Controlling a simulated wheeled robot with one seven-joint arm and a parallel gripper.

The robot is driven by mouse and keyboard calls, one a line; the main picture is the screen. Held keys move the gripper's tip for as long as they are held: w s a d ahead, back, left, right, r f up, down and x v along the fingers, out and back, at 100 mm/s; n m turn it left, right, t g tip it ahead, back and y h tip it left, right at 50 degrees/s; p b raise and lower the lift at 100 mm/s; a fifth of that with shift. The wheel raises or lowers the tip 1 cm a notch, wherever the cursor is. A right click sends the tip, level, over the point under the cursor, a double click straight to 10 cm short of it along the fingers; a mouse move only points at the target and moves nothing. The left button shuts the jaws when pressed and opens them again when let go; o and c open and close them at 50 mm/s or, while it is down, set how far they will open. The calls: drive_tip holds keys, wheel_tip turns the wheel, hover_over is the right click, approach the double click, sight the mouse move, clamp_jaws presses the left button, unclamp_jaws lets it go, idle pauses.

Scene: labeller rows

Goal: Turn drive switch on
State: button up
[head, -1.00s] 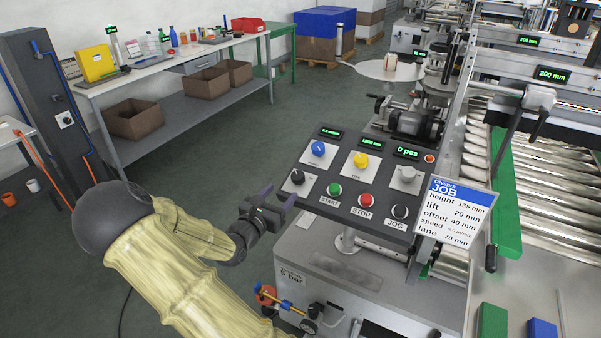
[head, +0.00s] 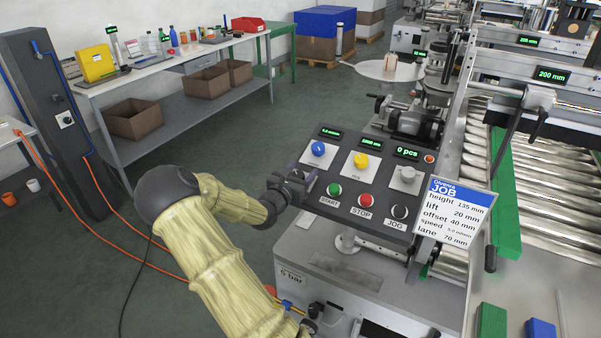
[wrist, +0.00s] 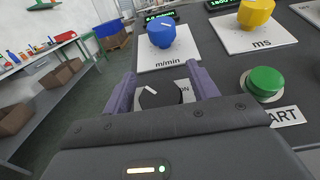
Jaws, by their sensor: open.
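The black rotary switch (wrist: 160,95) sits on the grey control panel (head: 330,208), at its left edge below the blue knob. In the wrist view it has a white pointer mark tilted to the upper left, and a plate partly reading "ON" shows beside it. My gripper (wrist: 160,82) is open, with one purple finger on each side of the switch. I cannot tell whether the fingers touch it. In the head view my gripper (head: 300,180) is at the panel's left edge and hides the switch.
A blue knob (head: 318,149), a yellow knob (head: 361,161) and a green START button (head: 334,189) are close by. The red STOP button (head: 365,200) and black JOG button (head: 400,212) lie further right. A job card (head: 455,212) stands at the panel's right.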

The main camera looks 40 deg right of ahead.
drive_tip(key=shift+c, duration=0.2)
drive_tip(key=c, duration=1)
drive_tip(key=shift+o, duration=0.2)
